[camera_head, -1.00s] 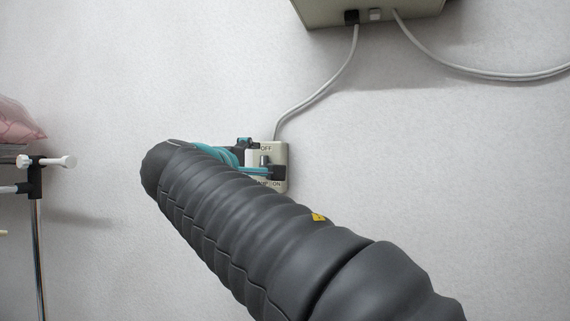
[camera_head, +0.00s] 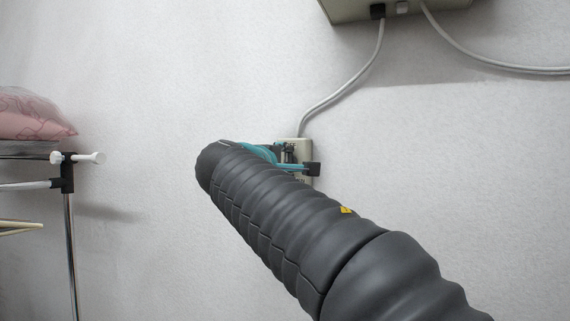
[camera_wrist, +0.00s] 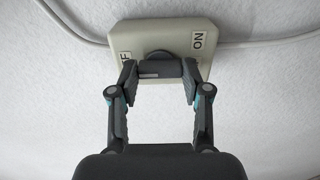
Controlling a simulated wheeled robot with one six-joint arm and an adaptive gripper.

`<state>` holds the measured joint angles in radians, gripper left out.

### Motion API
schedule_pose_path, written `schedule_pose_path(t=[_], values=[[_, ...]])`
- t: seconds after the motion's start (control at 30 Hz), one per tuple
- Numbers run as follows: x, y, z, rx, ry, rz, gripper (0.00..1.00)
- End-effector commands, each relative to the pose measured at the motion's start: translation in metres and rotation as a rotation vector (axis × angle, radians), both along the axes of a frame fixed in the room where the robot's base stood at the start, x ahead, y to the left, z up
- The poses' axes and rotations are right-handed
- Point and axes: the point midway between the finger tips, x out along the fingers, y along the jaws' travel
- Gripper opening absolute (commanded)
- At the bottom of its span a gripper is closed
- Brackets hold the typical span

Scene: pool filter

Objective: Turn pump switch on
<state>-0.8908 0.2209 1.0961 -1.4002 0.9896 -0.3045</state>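The pump switch is a cream box on the wall, partly hidden behind my gripper in the head view (camera_head: 305,148). The wrist view shows the box (camera_wrist: 176,32) close up, with an OFF label, partly hidden, at left and an ON label at right. A dark grey switch piece (camera_wrist: 160,68) stands out from its face between the labels. My gripper (camera_wrist: 160,75) is open at the box, with one finger on each side of the dark piece. I cannot tell whether either finger touches it. In the head view the gripper (camera_head: 299,158) overlaps the box.
A grey cable (camera_head: 335,98) runs from the box up to a larger beige unit (camera_head: 400,10). A metal rack (camera_head: 69,240) with a pink bag (camera_head: 30,115) stands at far left. The wall between rack and arm is clear.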

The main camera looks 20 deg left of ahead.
Motion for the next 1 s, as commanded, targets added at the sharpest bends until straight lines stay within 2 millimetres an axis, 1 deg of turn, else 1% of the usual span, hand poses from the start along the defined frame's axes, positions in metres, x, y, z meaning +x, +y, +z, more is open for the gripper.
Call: schedule_pose_path(t=[0.27,0.47,0.67,1.0], values=[[0.0004,0.0,-0.0019,0.025,-0.001,-0.001,0.13],[0.0006,-0.0001,-0.0029,0.118,-0.009,-0.002,0.13],[0.0009,0.0001,-0.0042,0.279,-0.023,-0.002,0.13],[0.001,0.0001,-0.0038,0.602,-0.046,-0.002,0.13]])
